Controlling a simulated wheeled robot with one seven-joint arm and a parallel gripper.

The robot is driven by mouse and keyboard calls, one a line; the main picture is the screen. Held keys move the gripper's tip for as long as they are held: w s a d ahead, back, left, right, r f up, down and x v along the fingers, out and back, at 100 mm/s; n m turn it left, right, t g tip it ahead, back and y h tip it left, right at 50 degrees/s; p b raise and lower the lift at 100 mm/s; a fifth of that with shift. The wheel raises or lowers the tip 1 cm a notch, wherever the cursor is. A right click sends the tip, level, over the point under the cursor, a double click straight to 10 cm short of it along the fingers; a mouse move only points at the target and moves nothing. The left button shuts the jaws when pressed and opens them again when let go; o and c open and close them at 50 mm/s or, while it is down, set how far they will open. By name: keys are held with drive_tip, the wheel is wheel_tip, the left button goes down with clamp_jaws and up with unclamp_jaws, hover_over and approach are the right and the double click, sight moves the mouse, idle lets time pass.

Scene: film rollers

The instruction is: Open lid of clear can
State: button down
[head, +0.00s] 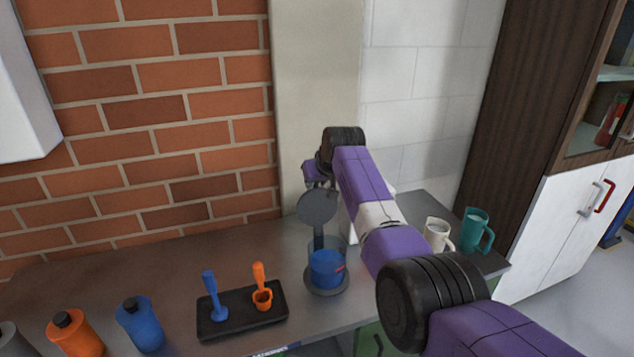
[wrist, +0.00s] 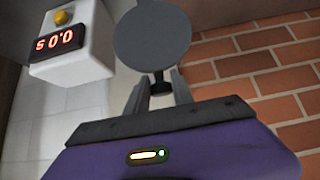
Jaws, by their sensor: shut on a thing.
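The clear can (head: 338,252) stands on the counter with blue contents (head: 326,268) inside and a dark round base. Its round grey lid (head: 317,207) stands tilted up, nearly upright, above the can's back, with a dark strip below it reaching down to the can. In the wrist view the lid (wrist: 152,40) shows as a flat disc just beyond my fingertips. My gripper (wrist: 161,90) is shut on a small dark piece (wrist: 160,80) at the lid's edge. In the head view my gripper is mostly hidden behind the lid and wrist.
A black tray (head: 240,325) with a blue scoop (head: 213,297) and an orange scoop (head: 262,290) lies left of the can. Orange (head: 76,333) and blue (head: 140,324) bottles stand further left. White (head: 437,235) and teal (head: 475,231) mugs stand right. A white box with red digits (wrist: 70,45) is nearby.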

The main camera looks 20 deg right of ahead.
drive_tip(key=c, duration=1.1)
unclamp_jaws()
drive_tip(key=shift+r, duration=0.15)
drive_tip(key=v, duration=0.7)
drive_tip(key=shift+s+b, duration=0.25)
drive_tip(key=shift+b, duration=0.2)
drive_tip(key=shift+r, duration=0.1)
